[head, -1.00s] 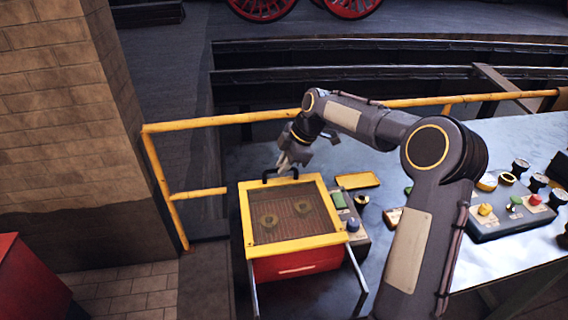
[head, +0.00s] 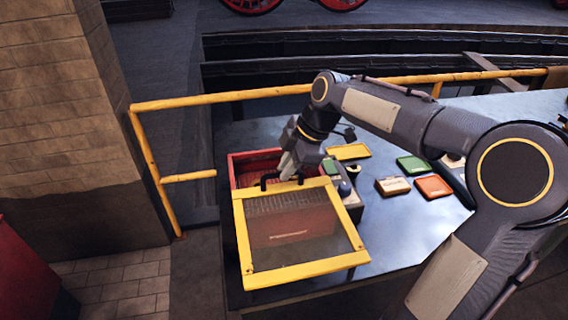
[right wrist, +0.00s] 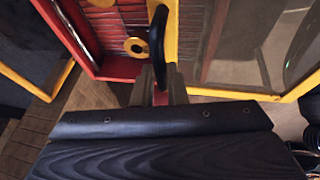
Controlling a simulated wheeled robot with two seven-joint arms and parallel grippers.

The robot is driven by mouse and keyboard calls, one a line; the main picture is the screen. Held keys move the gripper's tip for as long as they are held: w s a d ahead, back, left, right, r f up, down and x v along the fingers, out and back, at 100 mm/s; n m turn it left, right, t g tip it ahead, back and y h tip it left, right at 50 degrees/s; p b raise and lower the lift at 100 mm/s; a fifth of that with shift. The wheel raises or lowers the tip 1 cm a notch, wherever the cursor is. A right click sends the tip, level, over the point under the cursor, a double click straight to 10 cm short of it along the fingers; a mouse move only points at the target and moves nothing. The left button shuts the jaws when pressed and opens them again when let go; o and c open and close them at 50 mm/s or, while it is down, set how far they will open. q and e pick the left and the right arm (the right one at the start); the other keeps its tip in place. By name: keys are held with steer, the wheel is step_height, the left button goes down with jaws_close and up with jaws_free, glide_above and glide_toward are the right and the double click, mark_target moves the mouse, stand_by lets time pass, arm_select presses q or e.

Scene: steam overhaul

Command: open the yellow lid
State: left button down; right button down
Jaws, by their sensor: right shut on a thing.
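The yellow lid (head: 305,272) is a yellow frame with a see-through panel and a black handle (head: 268,180) at its far edge. It lies toward the near side of the red box (head: 240,168), whose far part is uncovered behind it. The box's red front shows through the panel. My right gripper (head: 287,166) is at the handle, shut on it. In the right wrist view, my right fingers (right wrist: 158,88) meet the black handle (right wrist: 157,42), and the lid frame (right wrist: 225,92) is to the right. My left gripper is not in view.
A control box with a green button (head: 331,168) stands right of the red box. A yellow tray (head: 348,152) and green (head: 412,165) and orange (head: 433,186) pieces lie on the table. A yellow railing (head: 220,99) runs behind. A brick pillar (head: 65,120) is at left.

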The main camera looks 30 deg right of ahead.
steer(key=shift+s, duration=0.25)
steer(key=c, duration=1.5)
jaws_free()
steer(key=shift+o, duration=0.2)
steer(key=shift+r, duration=0.15)
steer(key=v, duration=0.7)
steer(key=shift+r, duration=0.25)
steer(key=shift+s+d, duration=0.1)
steer(key=shift+d, duration=0.05)
